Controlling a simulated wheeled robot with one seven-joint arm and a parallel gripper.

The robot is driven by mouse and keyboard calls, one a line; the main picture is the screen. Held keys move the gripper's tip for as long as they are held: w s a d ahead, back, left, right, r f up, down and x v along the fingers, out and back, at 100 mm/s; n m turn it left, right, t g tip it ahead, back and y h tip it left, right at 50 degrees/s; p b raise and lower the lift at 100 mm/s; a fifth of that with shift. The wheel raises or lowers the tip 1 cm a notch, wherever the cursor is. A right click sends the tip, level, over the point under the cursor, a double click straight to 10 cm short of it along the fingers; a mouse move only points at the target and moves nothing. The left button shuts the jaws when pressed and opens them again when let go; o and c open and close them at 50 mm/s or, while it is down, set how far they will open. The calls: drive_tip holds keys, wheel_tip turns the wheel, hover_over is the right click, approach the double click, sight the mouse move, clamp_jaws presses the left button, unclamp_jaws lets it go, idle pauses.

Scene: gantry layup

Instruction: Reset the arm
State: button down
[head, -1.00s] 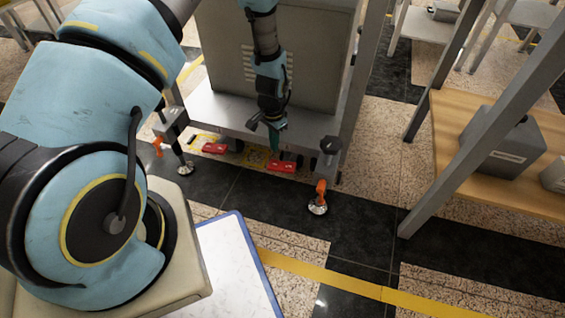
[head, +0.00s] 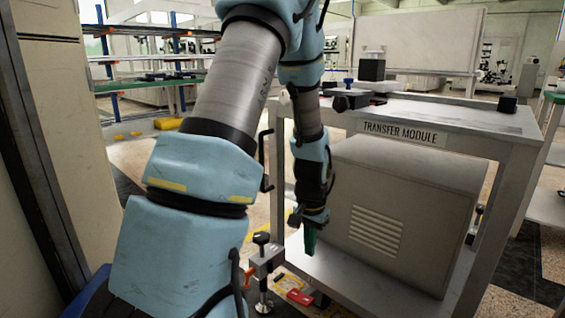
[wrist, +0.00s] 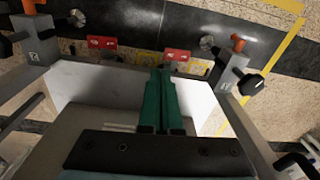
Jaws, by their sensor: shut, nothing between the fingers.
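My gripper (head: 309,240) hangs at the end of my blue and grey arm, in front of the transfer module (head: 400,133). Its green fingers point down. In the wrist view the two green fingers (wrist: 160,82) lie side by side, shut, with nothing between them. The module is a grey metal frame with a top plate and a lower shelf (head: 358,285). A grey vented cabinet (head: 395,215) stands on that shelf. The gripper is beside the shelf's near left edge; I cannot tell the exact gap.
A clamp post with a black knob (head: 262,262) stands at the module's near corner. Red pieces (head: 300,297) lie on the floor there; they also show in the wrist view (wrist: 177,55). Blue-framed racks (head: 150,75) stand at the back left. A dark-edged wall (head: 45,150) is close at left.

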drive_tip(key=s+a+r+n, duration=0.6)
drive_tip(key=s+a+r, duration=0.3)
drive_tip(key=a+r, duration=0.4)
wheel_tip(320, 180, up, 34)
drive_tip(key=p, duration=3.5)
drive_tip(key=shift+w+a+t+p, duration=0.2)
drive_tip(key=shift+a+t+p, duration=0.1)
drive_tip(key=shift+a+t, duration=0.15)
